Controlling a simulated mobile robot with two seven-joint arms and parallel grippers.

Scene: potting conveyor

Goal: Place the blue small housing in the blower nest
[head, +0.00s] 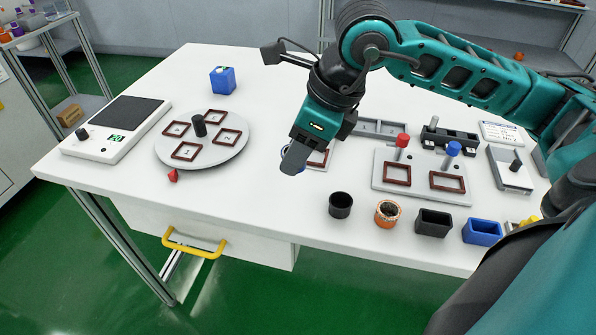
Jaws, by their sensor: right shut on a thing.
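My right gripper (293,160) reaches down from the upper right over the middle of the table. Its dark fingers are shut on a blue thing, which I take for the blue small housing (284,168). Only a thin blue edge of it shows beside the fingers; the rest is hidden. Just behind and to the right of the fingertips is a brown square frame (319,159) on a pale plate, partly covered by the gripper. I cannot tell whether this is the blower nest, or whether the housing touches it. My left gripper is not in view.
A turntable (244,151) with several brown frames and a scale (104,145) stand left. A black cup (340,205), orange cup (388,213), black box (434,223) and blue box (482,231) line the front edge. A two-frame fixture (421,191) stands right. A blue cube (222,81) sits behind.

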